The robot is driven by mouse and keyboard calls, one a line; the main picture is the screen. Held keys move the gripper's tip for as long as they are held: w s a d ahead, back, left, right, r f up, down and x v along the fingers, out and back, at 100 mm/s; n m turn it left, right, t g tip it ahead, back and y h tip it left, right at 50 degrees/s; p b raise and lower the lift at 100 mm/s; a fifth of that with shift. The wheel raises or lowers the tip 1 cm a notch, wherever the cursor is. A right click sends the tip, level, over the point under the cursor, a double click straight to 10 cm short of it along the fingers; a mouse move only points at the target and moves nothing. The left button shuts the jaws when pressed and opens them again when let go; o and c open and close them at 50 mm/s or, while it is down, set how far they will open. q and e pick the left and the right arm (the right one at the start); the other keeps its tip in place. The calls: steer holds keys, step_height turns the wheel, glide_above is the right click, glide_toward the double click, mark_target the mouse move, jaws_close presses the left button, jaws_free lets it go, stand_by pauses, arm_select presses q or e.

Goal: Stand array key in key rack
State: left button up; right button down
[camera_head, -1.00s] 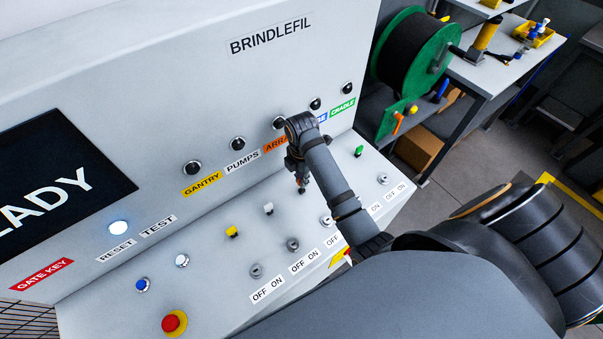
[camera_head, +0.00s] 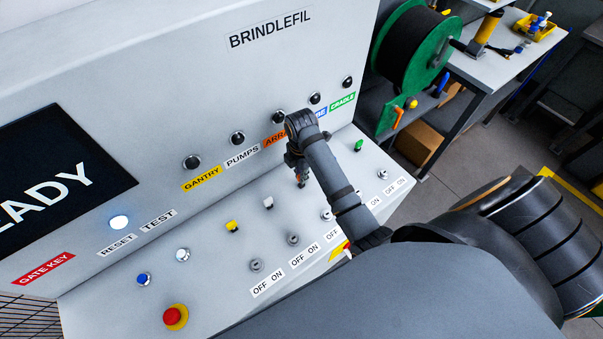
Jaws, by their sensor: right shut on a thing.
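My right gripper (camera_head: 298,168) points down over the sloped console shelf, in front of the orange array label (camera_head: 276,137). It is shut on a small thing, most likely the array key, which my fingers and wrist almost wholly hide. Its dark lower end shows just above or at the shelf; I cannot tell whether it touches. A yellow key (camera_head: 232,226), a white key (camera_head: 268,202) and a green key (camera_head: 359,145) stand in a row on the shelf, with my gripper between the white and green ones. My left gripper is not in view.
Key switches line the upright panel, among them the gantry switch (camera_head: 192,162) and pumps switch (camera_head: 237,138). Off/on switches (camera_head: 256,265) and a red stop button (camera_head: 175,316) sit nearer on the shelf. A green reel (camera_head: 413,50) stands beyond the console.

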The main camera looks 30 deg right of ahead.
steer(key=shift+f+b, duration=0.35)
steer(key=shift+f, duration=0.75)
stand_by(0.6)
stand_by(1.1)
steer(key=shift+p, duration=0.4)
stand_by(0.8)
steer(key=c, duration=1.3)
jaws_free()
steer(key=shift+c, duration=0.2)
